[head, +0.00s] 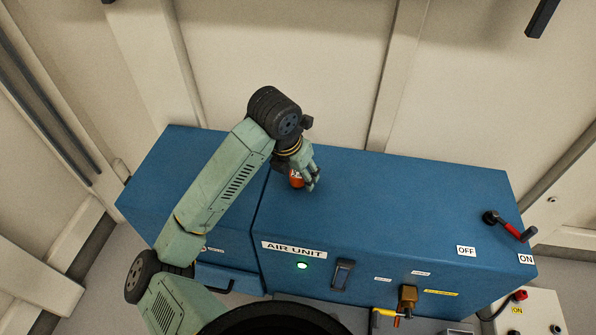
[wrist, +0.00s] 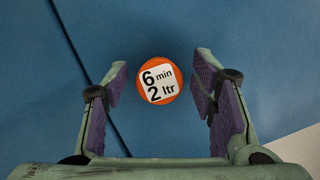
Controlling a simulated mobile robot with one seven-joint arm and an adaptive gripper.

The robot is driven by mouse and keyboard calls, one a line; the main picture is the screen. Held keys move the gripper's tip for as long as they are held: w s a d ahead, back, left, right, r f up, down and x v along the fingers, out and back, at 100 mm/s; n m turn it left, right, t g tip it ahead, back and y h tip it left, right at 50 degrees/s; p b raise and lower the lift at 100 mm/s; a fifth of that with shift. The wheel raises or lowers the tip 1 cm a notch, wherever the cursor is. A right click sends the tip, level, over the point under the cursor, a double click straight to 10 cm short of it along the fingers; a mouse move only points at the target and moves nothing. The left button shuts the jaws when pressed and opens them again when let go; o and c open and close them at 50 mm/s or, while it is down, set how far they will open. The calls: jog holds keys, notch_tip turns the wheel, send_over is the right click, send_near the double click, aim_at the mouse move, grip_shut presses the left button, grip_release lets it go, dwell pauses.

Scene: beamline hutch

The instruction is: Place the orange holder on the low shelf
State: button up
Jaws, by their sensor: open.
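The orange holder (head: 296,179) stands on the blue top of the air unit, partly hidden by my gripper in the head view. In the wrist view the orange holder (wrist: 159,79) shows its round top with a white label reading "6 min 2 ltr". My gripper (head: 311,184) is over the blue top at the holder. In the wrist view my gripper (wrist: 160,84) is open, with one finger on each side of the holder and a gap on both sides. I cannot make out a low shelf in either view.
The blue air unit (head: 400,195) fills the middle, with free room on its top to the right and left. A red-handled lever (head: 512,228) sticks up at its right end. A yellow-handled valve (head: 388,315) is at its front. Pale walls (head: 290,50) stand behind.

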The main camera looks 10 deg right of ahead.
jog(key=v, duration=1.1)
jog(key=shift+a+r+p, duration=0.15)
jog(key=shift+r+p, duration=0.2)
